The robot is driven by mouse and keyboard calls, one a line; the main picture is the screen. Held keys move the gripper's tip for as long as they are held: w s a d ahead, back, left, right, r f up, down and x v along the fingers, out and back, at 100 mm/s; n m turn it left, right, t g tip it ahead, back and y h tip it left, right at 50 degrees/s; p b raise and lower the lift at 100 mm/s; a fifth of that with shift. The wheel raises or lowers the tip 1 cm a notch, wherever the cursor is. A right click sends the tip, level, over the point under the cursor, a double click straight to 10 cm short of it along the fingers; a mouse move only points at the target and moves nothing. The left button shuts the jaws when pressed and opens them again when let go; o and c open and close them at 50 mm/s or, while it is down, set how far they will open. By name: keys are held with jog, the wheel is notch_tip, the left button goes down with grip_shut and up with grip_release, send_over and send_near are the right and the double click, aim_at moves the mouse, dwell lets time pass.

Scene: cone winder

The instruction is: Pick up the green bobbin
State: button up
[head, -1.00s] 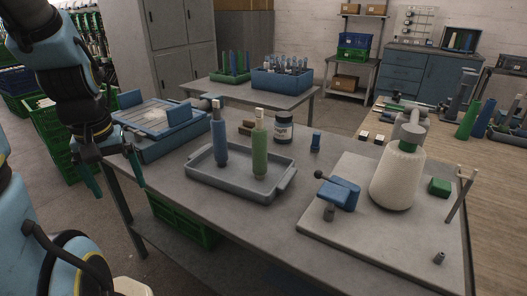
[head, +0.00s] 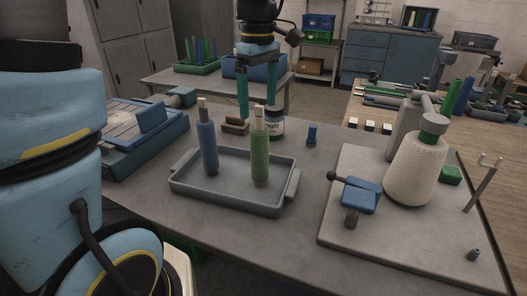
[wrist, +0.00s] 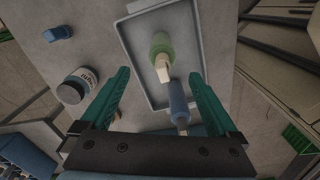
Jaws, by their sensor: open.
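The green bobbin (head: 260,150) stands upright in the right part of a grey tray (head: 225,199), with a pale tip on top. A blue bobbin (head: 208,148) stands upright to its left in the same tray. My gripper (head: 257,112) is open and empty, fingers pointing down, above and behind the tray. In the wrist view the green bobbin (wrist: 160,45) shows beyond the fingertips, between their lines, seen from above. The blue bobbin (wrist: 178,100) lies nearer, between the two fingers (wrist: 160,82). Neither finger visibly touches a bobbin.
A dark labelled jar (head: 277,122) and a brush (head: 235,126) stand behind the tray. A small blue part (head: 312,133) is to the right. A winder plate (head: 400,235) carries a white cone (head: 416,170) and a blue clamp. The table front is clear.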

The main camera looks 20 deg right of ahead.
aim_at(259, 130)
notch_tip(259, 130, down, 4)
jog(key=shift+s+f+p, duration=0.2)
jog(key=shift+f+p, duration=0.1)
jog(key=shift+f, duration=1)
jog(key=shift+s+f+p, duration=0.15)
jog(key=shift+f+p, duration=0.15)
jog(key=shift+f, duration=1)
